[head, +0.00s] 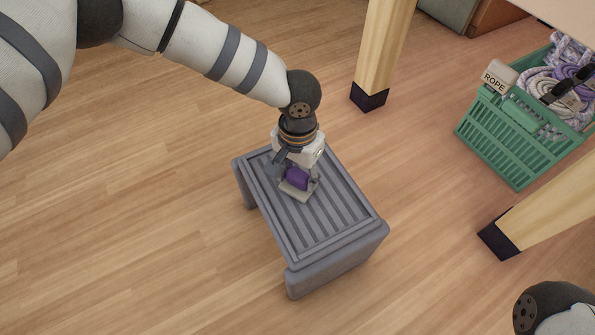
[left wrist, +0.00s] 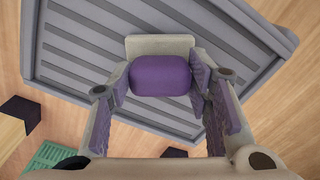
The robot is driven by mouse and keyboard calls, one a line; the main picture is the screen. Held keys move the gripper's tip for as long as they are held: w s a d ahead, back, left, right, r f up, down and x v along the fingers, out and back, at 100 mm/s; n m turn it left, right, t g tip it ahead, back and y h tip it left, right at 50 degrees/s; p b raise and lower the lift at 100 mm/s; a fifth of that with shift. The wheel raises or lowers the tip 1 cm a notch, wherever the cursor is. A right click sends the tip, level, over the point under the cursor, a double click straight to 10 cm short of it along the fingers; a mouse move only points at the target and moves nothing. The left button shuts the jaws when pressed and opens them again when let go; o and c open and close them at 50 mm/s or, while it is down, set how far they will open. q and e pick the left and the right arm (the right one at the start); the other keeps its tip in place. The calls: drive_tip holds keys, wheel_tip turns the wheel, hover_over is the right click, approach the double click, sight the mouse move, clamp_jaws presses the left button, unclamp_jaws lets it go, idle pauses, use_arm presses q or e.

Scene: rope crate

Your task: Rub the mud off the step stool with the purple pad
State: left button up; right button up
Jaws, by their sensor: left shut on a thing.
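The grey step stool (head: 330,222) stands on the wooden floor, its ribbed top facing up. Its ribbed top also fills much of the left wrist view (left wrist: 85,50). I see no clear brown patch on the visible top; the part under the pad is hidden. The purple pad (head: 297,180) has a rounded purple grip on a flat beige base and is on or just above the stool top, toward its far half. My left gripper (head: 298,174) is shut on the purple grip, with a finger on each side (left wrist: 160,76). My right gripper is out of view.
A green crate (head: 512,150) with coiled ropes and a ROPE tag (head: 497,77) stands at the right. Wooden table legs with dark feet, one behind the stool (head: 379,50) and one to its right (head: 545,212), stand nearby. Floor left of the stool is clear.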

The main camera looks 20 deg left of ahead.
use_arm(q)
drive_tip(key=shift+s+d+r+p, duration=0.1)
drive_tip(key=shift+s+p, duration=0.3)
drive_tip(key=shift+s, duration=0.45)
drive_tip(key=shift+f, duration=0.2)
drive_tip(key=shift+w+a+b, duration=0.3)
drive_tip(key=shift+w+a, duration=0.2)
drive_tip(key=shift+a, duration=0.05)
drive_tip(key=shift+w+a+r, duration=0.1)
drive_tip(key=shift+w+a, duration=0.4)
drive_tip(key=shift+a, duration=0.05)
